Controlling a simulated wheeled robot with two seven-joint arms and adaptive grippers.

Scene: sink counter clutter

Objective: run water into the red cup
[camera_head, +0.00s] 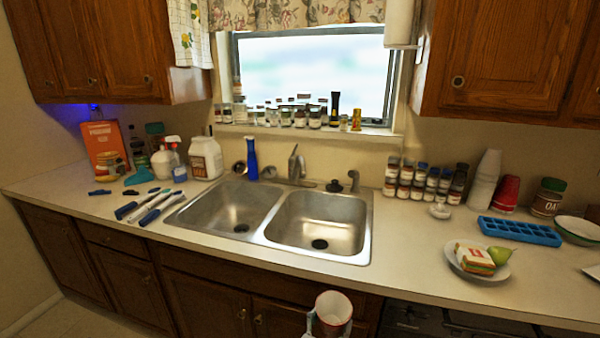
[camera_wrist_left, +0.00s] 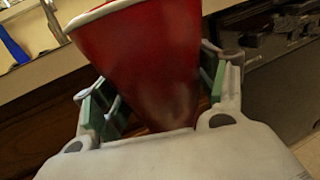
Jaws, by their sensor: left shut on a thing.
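The red cup (camera_head: 334,306) shows its pale inside and open mouth at the bottom of the head view, in front of the counter edge. My left gripper (camera_head: 330,323) is shut on it, and in the left wrist view the fingers grip the red cup (camera_wrist_left: 150,60) on both sides. The cup looks empty in the head view. The faucet (camera_head: 296,165) stands behind the double sink (camera_head: 262,216), beyond the cup and to its left. No water stream shows. My right gripper is not in view.
Spice jars (camera_head: 425,181) stand right of the sink.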

